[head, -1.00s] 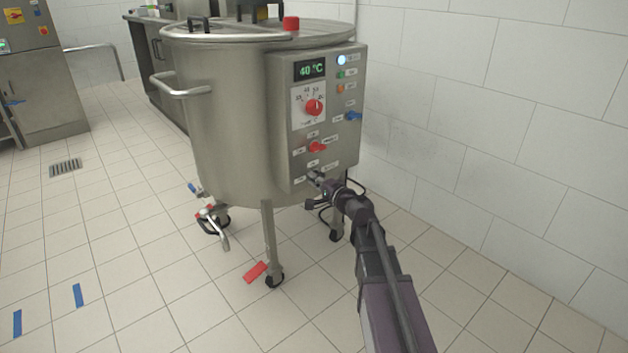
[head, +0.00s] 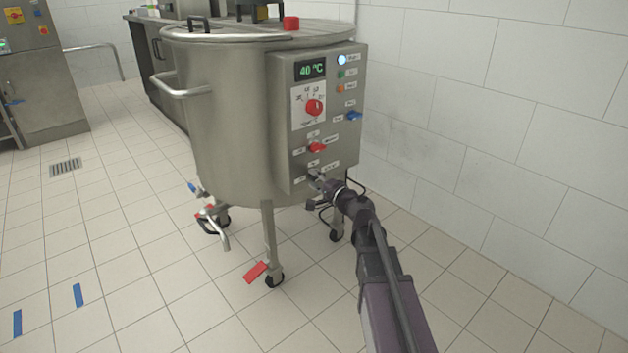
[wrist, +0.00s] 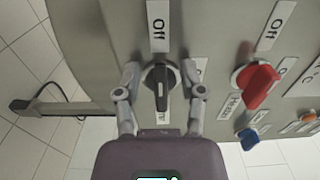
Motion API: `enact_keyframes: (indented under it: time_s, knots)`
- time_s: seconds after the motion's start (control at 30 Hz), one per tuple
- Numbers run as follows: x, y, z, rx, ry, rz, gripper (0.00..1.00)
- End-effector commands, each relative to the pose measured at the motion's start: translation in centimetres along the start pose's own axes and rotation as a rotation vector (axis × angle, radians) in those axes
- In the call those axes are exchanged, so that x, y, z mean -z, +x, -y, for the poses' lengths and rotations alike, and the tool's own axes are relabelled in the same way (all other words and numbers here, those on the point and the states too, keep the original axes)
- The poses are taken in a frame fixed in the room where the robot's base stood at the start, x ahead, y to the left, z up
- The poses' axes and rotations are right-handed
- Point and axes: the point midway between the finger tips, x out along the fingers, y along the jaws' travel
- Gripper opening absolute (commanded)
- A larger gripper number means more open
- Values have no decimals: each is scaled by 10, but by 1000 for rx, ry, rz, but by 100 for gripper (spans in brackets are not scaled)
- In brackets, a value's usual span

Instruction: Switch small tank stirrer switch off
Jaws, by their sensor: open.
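The steel tank (head: 225,120) stands on wheeled legs, with a control panel (head: 283,130) on its right side. In the wrist view a black rotary switch (wrist: 161,86) is on the panel, between the two fingers of my gripper (wrist: 160,92). An "Off" label (wrist: 158,25) lies beyond the switch, and another label below it is partly covered. The fingers are open, one on each side of the switch, and I cannot tell whether they touch it.
A red switch (head: 317,147), a blue switch (head: 354,115) and a red temperature dial (head: 314,107) are on the same panel. The red switch is close to the right finger in the wrist view. A tiled wall (head: 480,110) stands to the right. Floor in front is clear.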

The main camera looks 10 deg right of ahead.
Motion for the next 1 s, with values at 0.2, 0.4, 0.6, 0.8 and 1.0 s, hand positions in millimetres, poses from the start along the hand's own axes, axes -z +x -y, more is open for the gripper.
enact_keyframes:
  time_s: [0.2, 0.4, 0.6, 0.8, 1.0]
  knots:
    - [-1, -20, 0, 0, 0, 0, 51]
    - [-2, -50, 0, 0, 0, -1, 51]
    - [-2, -82, 0, 0, 0, -1, 51]
    - [-1, -106, 0, 0, 0, -1, 51]
    - [0, -116, 0, 0, -1, 1, 51]
